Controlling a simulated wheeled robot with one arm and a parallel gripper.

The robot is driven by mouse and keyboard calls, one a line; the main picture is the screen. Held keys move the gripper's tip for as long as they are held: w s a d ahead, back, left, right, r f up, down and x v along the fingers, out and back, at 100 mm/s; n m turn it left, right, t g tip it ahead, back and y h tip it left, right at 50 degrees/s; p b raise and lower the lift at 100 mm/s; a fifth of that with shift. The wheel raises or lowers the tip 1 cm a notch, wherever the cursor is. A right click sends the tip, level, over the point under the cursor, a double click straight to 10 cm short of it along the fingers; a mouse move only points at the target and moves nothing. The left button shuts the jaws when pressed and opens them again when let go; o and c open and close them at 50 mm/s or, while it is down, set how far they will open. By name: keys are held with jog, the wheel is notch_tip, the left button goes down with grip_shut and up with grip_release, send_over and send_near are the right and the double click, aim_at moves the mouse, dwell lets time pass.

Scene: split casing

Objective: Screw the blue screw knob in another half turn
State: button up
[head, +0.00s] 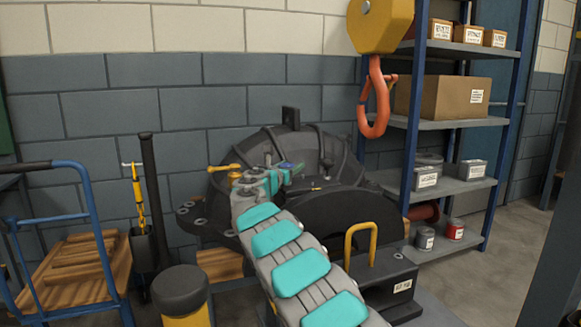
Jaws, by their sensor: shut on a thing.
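The dark grey casing (340,226) stands in the middle of the head view. My arm reaches up to it from the bottom of the picture. My gripper (278,176) is at the casing's top left side, shut on the small blue screw knob (287,166). Only a little of the blue knob shows; my gripper hides the rest. A yellow part (224,168) sticks out just left of my gripper. The knob's threads and its depth cannot be seen.
A yellow hook block with an orange hook (376,105) hangs right of the casing. A shelf rack (450,122) with boxes stands behind it. A yellow handle (360,240) rises in front. A blue cart (95,225) and a dark post (155,195) stand left.

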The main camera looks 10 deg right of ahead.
jog(key=shift+r, duration=0.1)
jog(key=o, duration=1.4)
jog(key=shift+c, duration=0.2)
jog(key=b+v, duration=0.1)
jog(key=v, duration=0.6)
jog(key=shift+s+a, duration=0.2)
jog(key=shift+s, duration=0.1)
